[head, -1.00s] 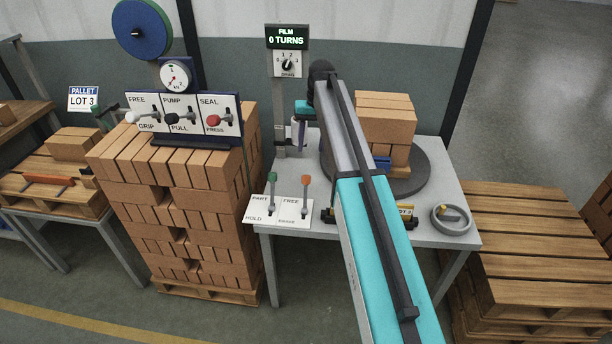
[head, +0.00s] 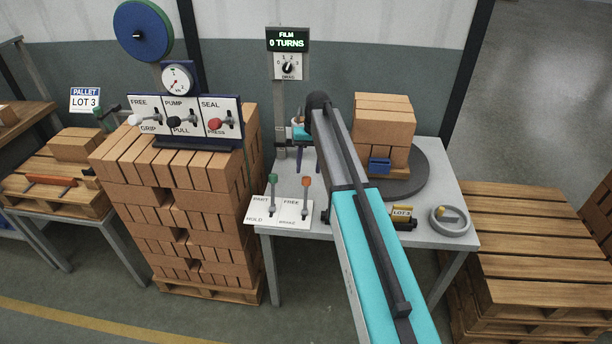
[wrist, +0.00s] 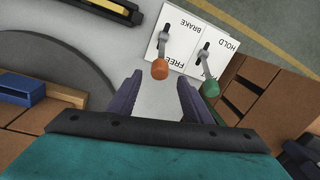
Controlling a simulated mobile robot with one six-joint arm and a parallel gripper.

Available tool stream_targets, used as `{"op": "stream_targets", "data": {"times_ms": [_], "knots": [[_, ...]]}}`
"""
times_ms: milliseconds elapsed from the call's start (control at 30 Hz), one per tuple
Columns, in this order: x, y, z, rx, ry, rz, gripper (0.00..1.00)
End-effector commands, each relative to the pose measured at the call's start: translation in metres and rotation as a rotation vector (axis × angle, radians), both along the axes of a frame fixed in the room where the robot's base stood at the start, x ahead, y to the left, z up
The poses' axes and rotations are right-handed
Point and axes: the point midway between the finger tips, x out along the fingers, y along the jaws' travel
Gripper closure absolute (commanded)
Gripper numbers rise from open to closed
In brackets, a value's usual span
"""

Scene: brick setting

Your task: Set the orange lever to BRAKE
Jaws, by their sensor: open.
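The orange lever (head: 306,183) stands in the right slot of a white plate (head: 284,219) at the table's front left corner. Its knob leans to the FREE end, away from the BRAKE label. In the wrist view the orange knob (wrist: 160,69) shows between and just beyond my fingertips, apart from both. The green lever (head: 272,179) stands beside it, in the PART/HOLD slot; its knob (wrist: 207,89) is close to one finger in the wrist view. My gripper (wrist: 158,80) is open and empty. In the head view my arm partly hides it.
A brick stack (head: 384,120) sits on a dark turntable (head: 412,180) behind and right of the levers. A tall brick pile (head: 180,200) with a lever panel (head: 185,118) stands on the left.

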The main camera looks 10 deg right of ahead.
Motion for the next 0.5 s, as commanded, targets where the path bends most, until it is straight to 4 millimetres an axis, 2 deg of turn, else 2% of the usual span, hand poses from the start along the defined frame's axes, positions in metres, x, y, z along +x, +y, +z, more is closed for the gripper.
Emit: {"op": "stream_targets", "data": {"times_ms": [300, 500], "knots": [[0.0, 0.004, -0.036, 0.0, 0.001, 0.0, 0.55], [0.001, 0.005, -0.049, 0.0, -0.001, 0.0, 0.55]]}}
